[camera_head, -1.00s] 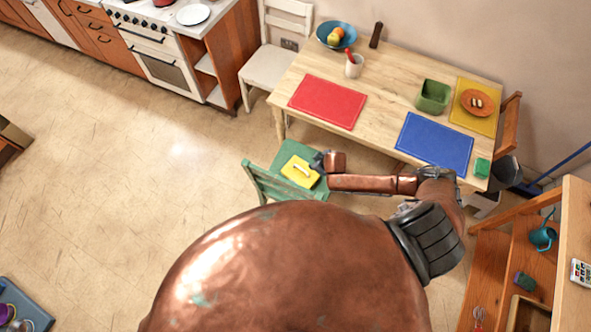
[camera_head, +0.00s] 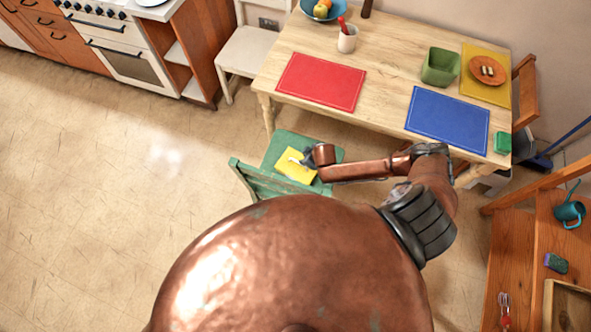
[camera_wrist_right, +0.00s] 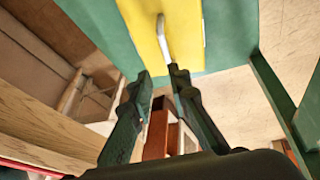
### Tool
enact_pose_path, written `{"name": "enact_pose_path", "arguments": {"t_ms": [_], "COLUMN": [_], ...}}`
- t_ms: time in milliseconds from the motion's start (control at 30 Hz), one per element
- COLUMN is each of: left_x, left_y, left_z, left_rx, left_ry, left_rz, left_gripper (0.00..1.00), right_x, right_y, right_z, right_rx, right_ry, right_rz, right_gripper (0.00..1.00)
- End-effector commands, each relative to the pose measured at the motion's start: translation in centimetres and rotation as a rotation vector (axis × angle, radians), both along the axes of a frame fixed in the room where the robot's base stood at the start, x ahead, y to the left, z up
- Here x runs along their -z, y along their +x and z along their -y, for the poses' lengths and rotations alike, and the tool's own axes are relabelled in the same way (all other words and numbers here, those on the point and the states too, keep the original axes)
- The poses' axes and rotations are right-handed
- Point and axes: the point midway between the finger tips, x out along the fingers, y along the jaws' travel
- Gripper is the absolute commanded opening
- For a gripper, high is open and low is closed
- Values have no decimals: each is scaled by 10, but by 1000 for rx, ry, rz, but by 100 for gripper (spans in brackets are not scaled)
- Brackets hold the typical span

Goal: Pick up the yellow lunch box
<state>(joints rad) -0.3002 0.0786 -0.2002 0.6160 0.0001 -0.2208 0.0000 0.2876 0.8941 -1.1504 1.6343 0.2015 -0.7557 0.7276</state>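The yellow lunch box (camera_head: 295,168) lies on the green chair's seat (camera_head: 284,146) in the head view. In the right wrist view, the lunch box (camera_wrist_right: 184,20) shows with its pale handle (camera_wrist_right: 163,38). My right gripper (camera_head: 306,159) is at the box's right edge in the head view and hides part of it. In the right wrist view, the right gripper (camera_wrist_right: 160,74) has its fingers apart with nothing held between them; the handle is just beyond the tips. I cannot tell whether the right fingertip touches the handle. My left gripper is not in view.
The wooden table (camera_head: 384,76) stands behind the chair, with a red mat (camera_head: 321,81), a blue mat (camera_head: 447,120) and a green container (camera_head: 440,67). The green chair's backrest (camera_head: 265,184) is on the near side. Open floor (camera_head: 110,170) lies to the left.

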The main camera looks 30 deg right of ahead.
Motion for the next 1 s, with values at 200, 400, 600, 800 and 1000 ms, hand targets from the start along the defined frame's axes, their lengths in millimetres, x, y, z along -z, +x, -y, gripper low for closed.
{"name": "enact_pose_path", "arguments": {"t_ms": [200,400,600,800,1000], "left_x": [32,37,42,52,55], "left_y": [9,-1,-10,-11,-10], "left_z": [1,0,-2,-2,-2], "left_rx": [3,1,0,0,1], "left_ry": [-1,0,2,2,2], "left_rz": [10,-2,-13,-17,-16], "left_gripper": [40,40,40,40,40], "right_x": [36,50,68,97,108], "right_y": [4,12,21,31,36], "right_z": [-9,-13,-13,-12,-11], "right_rx": [-18,-25,-23,-22,-21], "right_ry": [0,1,0,0,0], "right_rz": [-6,-6,-6,-7,-7], "right_gripper": [17,17,17,17,17]}}
